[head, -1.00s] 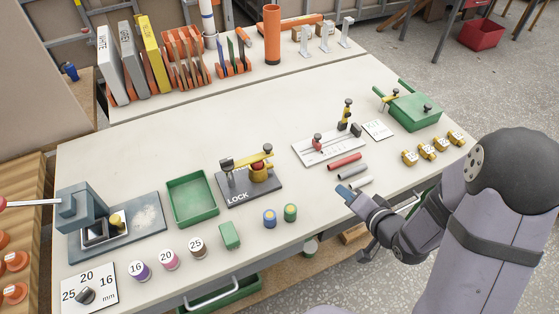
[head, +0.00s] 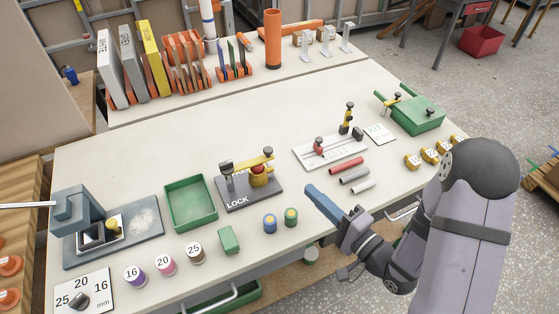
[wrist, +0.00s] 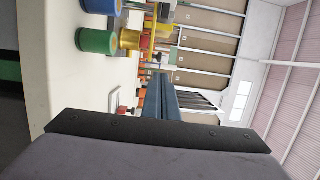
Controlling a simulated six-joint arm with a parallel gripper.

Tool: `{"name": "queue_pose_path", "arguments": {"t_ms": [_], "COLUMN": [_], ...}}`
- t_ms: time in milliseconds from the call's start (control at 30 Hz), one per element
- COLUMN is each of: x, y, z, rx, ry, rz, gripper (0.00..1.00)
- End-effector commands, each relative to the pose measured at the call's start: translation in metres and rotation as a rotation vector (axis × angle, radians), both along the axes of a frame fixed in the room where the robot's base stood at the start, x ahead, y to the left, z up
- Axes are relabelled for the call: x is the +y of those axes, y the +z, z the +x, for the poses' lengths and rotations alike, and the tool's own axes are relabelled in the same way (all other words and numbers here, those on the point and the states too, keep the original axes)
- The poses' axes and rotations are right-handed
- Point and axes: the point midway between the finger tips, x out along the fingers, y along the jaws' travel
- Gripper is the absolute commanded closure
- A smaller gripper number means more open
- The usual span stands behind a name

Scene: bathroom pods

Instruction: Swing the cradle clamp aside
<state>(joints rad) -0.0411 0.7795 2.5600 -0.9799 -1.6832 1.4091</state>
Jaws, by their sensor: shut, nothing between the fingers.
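A dark base marked LOCK (head: 262,195) stands mid-table and looks like the cradle. A yellow clamp arm (head: 254,163) lies across its top, from a dark post (head: 227,178) at the left to a dark knob at the right. Under the arm is a red and yellow part (head: 259,177). My gripper (head: 309,189) is to the right of the base and apart from it, with its blue fingers together and nothing between them.
A blue-banded spool (head: 270,223) and a green-banded spool (head: 291,217) stand in front of the base. A green tray (head: 191,183) is to its left. A white scaled jig (head: 310,157) and several short tubes lie to the right. The table behind the base is clear.

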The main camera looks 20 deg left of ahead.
Motion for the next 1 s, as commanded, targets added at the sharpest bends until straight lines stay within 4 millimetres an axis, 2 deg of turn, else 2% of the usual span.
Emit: {"name": "queue_pose_path", "arguments": {"t_ms": [233,367,1000], "x": [0.004,0.014,0.102], "y": [0.0,0.001,0.003], "z": [0.003,0.008,0.063], "rx": [-0.001,-0.003,-0.003], "ry": [0.0,0.002,0.002], "rz": [-0.002,-0.003,-0.002], "gripper": [1.0,1.0,1.0]}}
